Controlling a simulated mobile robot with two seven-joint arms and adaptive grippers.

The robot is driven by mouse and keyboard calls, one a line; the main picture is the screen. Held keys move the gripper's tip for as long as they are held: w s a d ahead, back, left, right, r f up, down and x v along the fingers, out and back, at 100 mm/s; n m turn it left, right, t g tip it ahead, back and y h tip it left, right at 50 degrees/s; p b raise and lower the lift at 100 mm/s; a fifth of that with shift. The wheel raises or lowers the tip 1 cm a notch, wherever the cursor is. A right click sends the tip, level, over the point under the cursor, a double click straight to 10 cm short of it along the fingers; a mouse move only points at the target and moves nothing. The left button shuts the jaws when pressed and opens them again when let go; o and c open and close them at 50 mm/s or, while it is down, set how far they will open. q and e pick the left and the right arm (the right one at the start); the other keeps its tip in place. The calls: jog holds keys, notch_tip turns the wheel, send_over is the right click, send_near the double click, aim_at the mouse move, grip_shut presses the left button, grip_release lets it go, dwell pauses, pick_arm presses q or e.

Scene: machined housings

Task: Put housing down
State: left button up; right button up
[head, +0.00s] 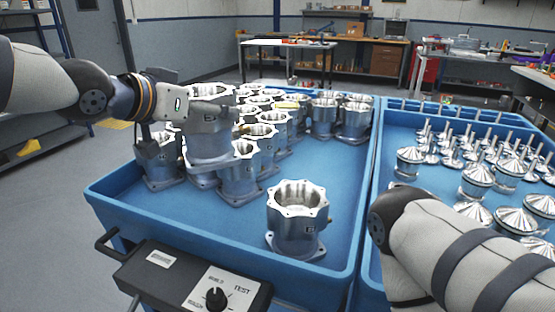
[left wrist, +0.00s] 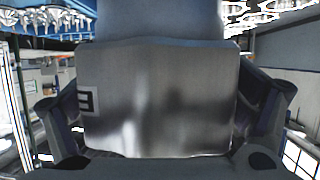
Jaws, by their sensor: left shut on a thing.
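My left gripper (head: 184,108) reaches in from the left and is shut on a grey metal housing (head: 209,143). The held housing is roughly upright over the left part of the blue tray (head: 335,245), among other housings. I cannot tell whether its base touches anything. In the left wrist view the housing's smooth wall (left wrist: 165,110) fills the middle, with a dark square mark at its left and a finger on each side. My right gripper is out of view; only my right arm shows, at the lower right.
Several housings stand crowded at the tray's back left, including one at the back (head: 355,119). A single housing (head: 297,218) stands at the front right. Bare tray floor lies around it. A second blue tray (head: 382,168) holds several finned metal parts. A test box (head: 190,283) is in front.

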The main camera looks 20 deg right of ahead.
pick_arm(q)
notch_tip(320, 180, down, 18)
jog(key=shift+r+b, duration=0.25)
jog(key=shift+b, duration=0.1)
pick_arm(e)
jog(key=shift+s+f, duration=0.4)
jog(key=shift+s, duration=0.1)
pick_arm(q)
jog(key=shift+s, duration=0.1)
jog(key=shift+f, duration=0.15)
jog(key=o, duration=1.6)
jog(key=shift+a+f, duration=0.1)
jog(key=shift+f, duration=0.05)
